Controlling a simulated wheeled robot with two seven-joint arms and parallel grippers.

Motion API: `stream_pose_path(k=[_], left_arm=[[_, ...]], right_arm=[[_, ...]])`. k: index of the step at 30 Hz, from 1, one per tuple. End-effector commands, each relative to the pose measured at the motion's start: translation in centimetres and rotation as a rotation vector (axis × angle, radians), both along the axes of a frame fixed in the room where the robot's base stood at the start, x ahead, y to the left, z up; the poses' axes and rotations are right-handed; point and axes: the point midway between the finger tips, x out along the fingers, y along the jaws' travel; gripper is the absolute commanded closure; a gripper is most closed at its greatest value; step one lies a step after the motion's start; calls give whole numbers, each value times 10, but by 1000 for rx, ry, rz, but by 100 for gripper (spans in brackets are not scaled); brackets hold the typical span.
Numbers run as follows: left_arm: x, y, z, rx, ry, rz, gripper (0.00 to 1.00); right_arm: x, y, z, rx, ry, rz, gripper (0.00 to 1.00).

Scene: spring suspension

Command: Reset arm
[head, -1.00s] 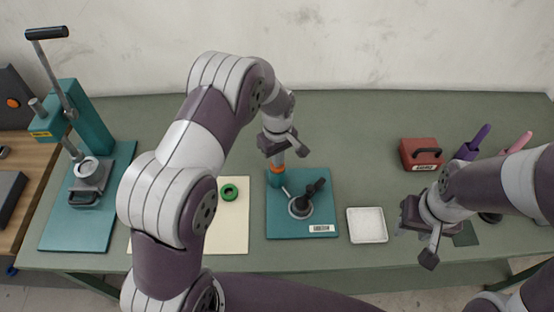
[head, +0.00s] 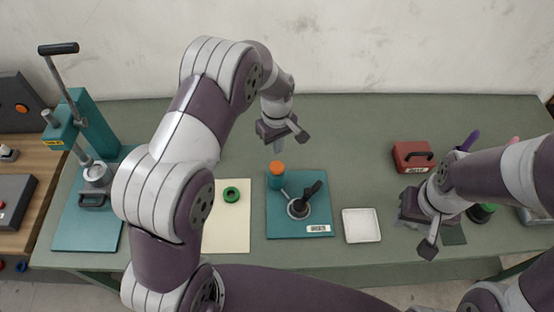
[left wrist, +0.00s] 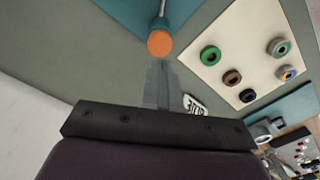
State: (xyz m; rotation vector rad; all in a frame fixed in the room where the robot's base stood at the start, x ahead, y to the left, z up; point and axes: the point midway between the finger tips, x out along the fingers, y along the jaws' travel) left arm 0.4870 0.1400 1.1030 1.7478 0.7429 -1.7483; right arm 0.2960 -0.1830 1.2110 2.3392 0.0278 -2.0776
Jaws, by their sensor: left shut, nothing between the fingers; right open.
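My left gripper (head: 282,143) is shut and empty above the table, just behind the orange-topped teal post (head: 276,176) on the teal base plate (head: 318,222). In the left wrist view its closed fingers (left wrist: 164,85) point toward the orange cap (left wrist: 159,43) and are apart from it. A black-handled part (head: 300,205) stands on the same plate. My right gripper (head: 416,228) is open and empty at the right, over the table beside the white tray (head: 361,226).
A teal lever press (head: 92,125) stands at the left. A cream mat (head: 232,232) holds a green ring (head: 231,194); the left wrist view shows several more rings there. A red box (head: 413,157) sits at the right. The table's back middle is clear.

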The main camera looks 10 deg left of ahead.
Motion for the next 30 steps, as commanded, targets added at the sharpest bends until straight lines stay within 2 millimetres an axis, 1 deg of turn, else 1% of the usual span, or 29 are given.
stream_pose_path(k=[8, 10, 11, 12, 13, 14, 15, 17, 18, 20, 21, 24, 26, 27, 28, 30], left_arm=[[0, 0, 0, 0, 0, -13, 100], [2, 0, 0, -1, -11, -83, 100], [-2, 0, -4, 0, -7, -138, 100], [-18, 2, -10, 0, 18, -235, 100], [-29, 3, -10, -1, 29, -310, 100], [-41, 5, -10, -4, 34, -381, 100], [-58, 9, -10, -6, 36, -472, 100], [-83, 15, -7, -7, 27, -597, 100], [-101, 19, -5, -8, 21, -672, 100], [-129, 26, -3, -3, 3, -764, 100], [-148, 29, -3, 1, -10, -811, 100], [-185, 37, -4, 17, -47, -855, 100], [-197, 40, -6, 29, -77, -841, 100], [-195, 42, -2, 39, -103, -834, 100], [-192, 42, 1, 46, -119, -830, 100], [-191, 43, 3, 47, -119, -826, 100]], right_arm=[[0, 0, 0, 0, 0, 0, 57], [0, 0, 0, 0, 0, 0, 57], [0, 0, 0, 0, 0, 0, 57], [0, 0, 0, 0, 0, 0, 57], [0, 0, -1, 0, 0, 0, 57], [0, 0, -6, 0, 0, 0, 57], [0, 0, -15, 0, 0, 0, 57], [0, 0, -30, 0, 0, 0, 57], [0, 0, -41, 0, 0, 0, 57], [0, 0, -57, 0, 0, 0, 57], [0, 0, -68, 0, 1, 0, 57], [0, 0, -91, 0, 0, 0, 57], [0, 0, -104, 0, 0, 0, 57], [0, 0, -108, 0, 1, 0, 57], [0, 0, -108, 0, 1, 0, 57], [0, 0, -106, 0, 0, 0, 57]])
